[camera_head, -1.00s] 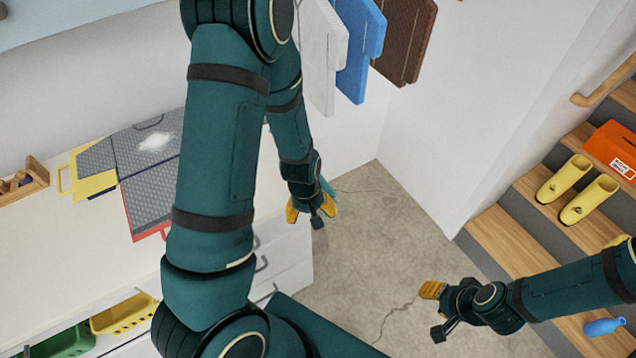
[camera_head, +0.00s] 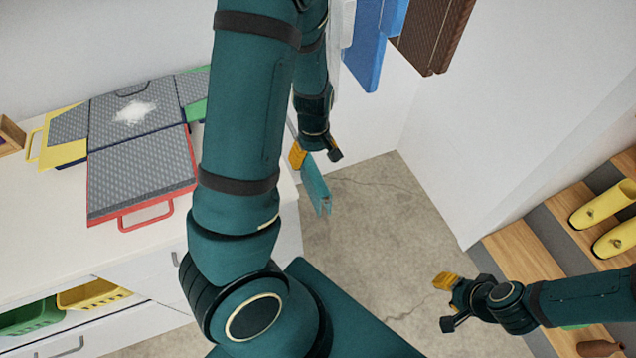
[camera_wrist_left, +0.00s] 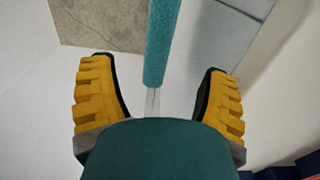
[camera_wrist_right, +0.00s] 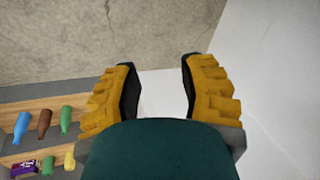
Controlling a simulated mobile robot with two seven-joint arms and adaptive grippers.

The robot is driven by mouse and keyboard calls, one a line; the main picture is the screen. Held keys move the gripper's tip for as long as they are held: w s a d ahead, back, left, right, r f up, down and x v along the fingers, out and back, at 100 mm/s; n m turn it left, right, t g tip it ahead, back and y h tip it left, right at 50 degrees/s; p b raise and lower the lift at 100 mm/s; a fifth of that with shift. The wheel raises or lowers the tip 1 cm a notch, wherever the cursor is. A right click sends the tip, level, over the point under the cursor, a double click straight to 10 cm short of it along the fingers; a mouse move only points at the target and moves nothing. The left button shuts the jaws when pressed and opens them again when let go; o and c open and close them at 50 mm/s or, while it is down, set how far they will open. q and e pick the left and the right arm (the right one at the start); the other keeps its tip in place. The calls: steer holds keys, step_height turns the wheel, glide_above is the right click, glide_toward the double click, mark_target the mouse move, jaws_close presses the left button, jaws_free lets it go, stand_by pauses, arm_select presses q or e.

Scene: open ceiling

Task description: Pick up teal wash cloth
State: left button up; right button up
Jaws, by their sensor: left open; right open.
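The teal wash cloth (camera_head: 317,188) hangs folded and narrow by the wall, just below and beside my left gripper (camera_head: 316,157) in the head view. In the left wrist view the cloth (camera_wrist_left: 162,40) shows edge-on, in the gap between the two yellow fingers of the left gripper (camera_wrist_left: 156,68). Clear space shows on both sides of it, and the fingers are open and not closed on it. My left arm hides what is above the cloth. My right gripper (camera_head: 446,303) is open and empty over the floor.
Blue (camera_head: 372,50) and brown (camera_head: 430,35) cloths hang on the wall to the right. Bare floor (camera_head: 370,220) lies between.

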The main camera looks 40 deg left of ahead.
mark_target(315, 174)
arm_select(q)
step_height(315, 174, down, 11)
steer(key=b, duration=0.3)
steer(key=shift+w, duration=0.1)
steer(key=c, duration=1.3)
steer(key=shift+o, duration=0.2)
